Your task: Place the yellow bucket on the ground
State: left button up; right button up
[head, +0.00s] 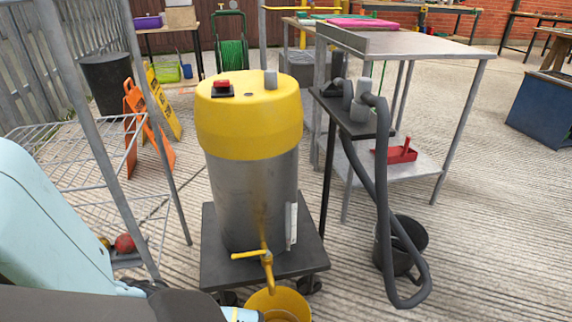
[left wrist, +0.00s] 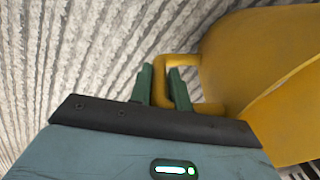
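The yellow bucket (head: 290,300) shows at the bottom edge of the head view, below the yellow tap of the vacuum machine, and its lower part is cut off. It also fills the right side of the left wrist view (left wrist: 250,60). My left gripper (left wrist: 162,84) has its green fingers on either side of the bucket's looped yellow handle (left wrist: 161,92) and appears shut on it. In the head view my left arm comes in from the lower left and reaches the bucket's left side. I cannot tell whether the bucket touches the ground. My right gripper is in neither view.
The yellow-topped steel vacuum machine (head: 250,180) stands on a wheeled dark base (head: 222,270) directly behind the bucket. A black bucket (head: 410,235) and hanging hose (head: 380,180) are at right. A wire rack (head: 75,150) stands left. Ribbed concrete ground (head: 480,250) is clear at right.

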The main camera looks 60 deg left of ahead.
pick_arm(q)
jog(key=o, duration=0.4)
jog(key=shift+r+p, duration=0.4)
jog(key=shift+r, duration=0.25)
notch_tip(320, 180, up, 10)
jog(key=p, duration=0.5)
jog(key=shift+r+p, duration=0.45)
jog(key=shift+r, duration=0.05)
